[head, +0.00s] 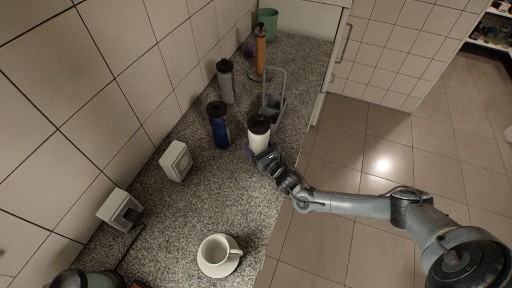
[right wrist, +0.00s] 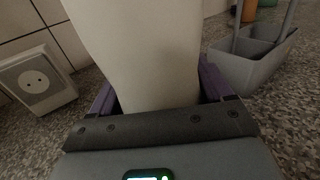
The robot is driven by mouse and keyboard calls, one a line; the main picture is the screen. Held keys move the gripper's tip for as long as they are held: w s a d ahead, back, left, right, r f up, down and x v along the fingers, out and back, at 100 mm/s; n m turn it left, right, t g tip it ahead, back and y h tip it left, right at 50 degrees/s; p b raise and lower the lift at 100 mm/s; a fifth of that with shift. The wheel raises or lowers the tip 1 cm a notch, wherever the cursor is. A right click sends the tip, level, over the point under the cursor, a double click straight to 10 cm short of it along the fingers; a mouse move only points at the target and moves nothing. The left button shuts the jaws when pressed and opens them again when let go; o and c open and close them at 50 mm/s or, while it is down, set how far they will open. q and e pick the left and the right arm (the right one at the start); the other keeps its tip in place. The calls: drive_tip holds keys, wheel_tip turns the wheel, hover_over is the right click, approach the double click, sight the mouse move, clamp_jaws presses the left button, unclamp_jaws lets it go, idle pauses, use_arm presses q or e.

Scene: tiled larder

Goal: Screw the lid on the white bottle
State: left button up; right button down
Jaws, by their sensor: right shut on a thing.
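The white bottle (head: 258,141) stands upright on the speckled counter in the head view, with a black lid (head: 259,121) at its top. I cannot tell whether the lid is screwed tight. My right gripper (head: 258,153) is shut around the bottle's body from the near right side. In the right wrist view the white bottle (right wrist: 140,50) fills the space between the purple fingers of the right gripper (right wrist: 155,90); its top and lid are out of frame. My left gripper is not in view.
A blue bottle (head: 219,130) and a grey bottle (head: 225,87) stand left of the white one. A grey caddy (head: 273,109) is just behind it. A white cup (head: 216,249) on a saucer (head: 208,270) stands at the front. Sockets (head: 176,161) line the wall. Counter left of centre is clear.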

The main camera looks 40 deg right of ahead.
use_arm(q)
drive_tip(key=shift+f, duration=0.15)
use_arm(e)
drive_tip(key=shift+f, duration=1)
drive_tip(key=shift+f, duration=0.1)
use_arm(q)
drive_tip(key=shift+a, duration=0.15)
use_arm(e)
unclamp_jaws()
drive_tip(key=shift+f, duration=0.1)
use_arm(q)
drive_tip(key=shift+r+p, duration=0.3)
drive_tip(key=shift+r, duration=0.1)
use_arm(e)
drive_tip(key=s, duration=0.7)
drive_tip(key=s+a, duration=0.1)
drive_tip(key=s, duration=0.3)
drive_tip(key=shift+s, duration=0.55)
drive_tip(key=shift+r, duration=0.2)
